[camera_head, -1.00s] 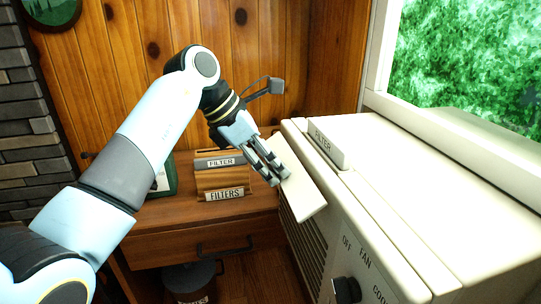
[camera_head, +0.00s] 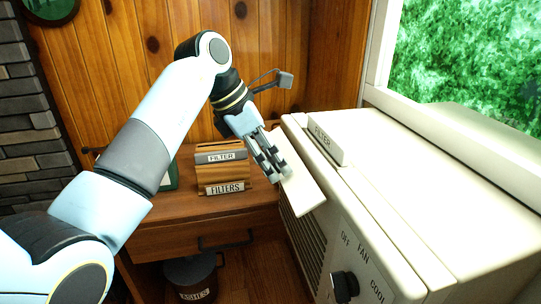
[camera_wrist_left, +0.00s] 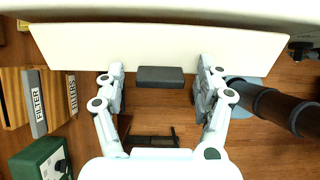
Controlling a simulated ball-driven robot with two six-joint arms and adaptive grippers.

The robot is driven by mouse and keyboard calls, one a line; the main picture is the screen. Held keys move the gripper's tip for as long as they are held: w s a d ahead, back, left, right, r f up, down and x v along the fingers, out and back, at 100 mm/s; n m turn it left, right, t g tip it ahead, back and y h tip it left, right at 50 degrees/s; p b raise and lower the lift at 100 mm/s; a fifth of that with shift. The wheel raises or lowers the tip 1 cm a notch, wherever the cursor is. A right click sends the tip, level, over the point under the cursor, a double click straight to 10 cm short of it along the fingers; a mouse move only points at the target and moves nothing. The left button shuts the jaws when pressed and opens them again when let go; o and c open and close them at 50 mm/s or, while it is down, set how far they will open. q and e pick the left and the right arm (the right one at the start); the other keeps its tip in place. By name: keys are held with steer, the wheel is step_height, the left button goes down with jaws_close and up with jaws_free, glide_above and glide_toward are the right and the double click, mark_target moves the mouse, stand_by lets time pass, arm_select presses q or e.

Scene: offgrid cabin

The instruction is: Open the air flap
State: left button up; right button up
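The air flap (camera_head: 306,187) is a cream plate on the left side of the cream air unit (camera_head: 420,170), standing out at a tilt from the louvred face. In the left wrist view the flap (camera_wrist_left: 160,48) spans the top, with a grey tab (camera_wrist_left: 160,77) at its lower edge. My left gripper (camera_head: 275,170) is at the flap's left edge. In the wrist view its two fingers (camera_wrist_left: 160,92) stand apart on either side of the tab, with gaps showing; contact with the flap is unclear. My right gripper is not in view.
A wooden filter box (camera_head: 222,170) stands on the wooden cabinet (camera_head: 160,238), left of the flap. A dark ashes bucket (camera_head: 190,278) is below. A FILTER-labelled block (camera_head: 326,138) and a dark knob (camera_head: 345,287) are on the unit. A window is at the right.

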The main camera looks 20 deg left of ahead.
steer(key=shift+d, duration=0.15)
arm_select(q)
steer(key=shift+r, duration=0.15)
steer(key=v, duration=1.1)
steer(key=shift+s+a+r, duration=0.2)
steer(key=shift+a+r, duration=0.05)
steer(key=shift+r, duration=0.05)
steer(key=shift+f, duration=0.1)
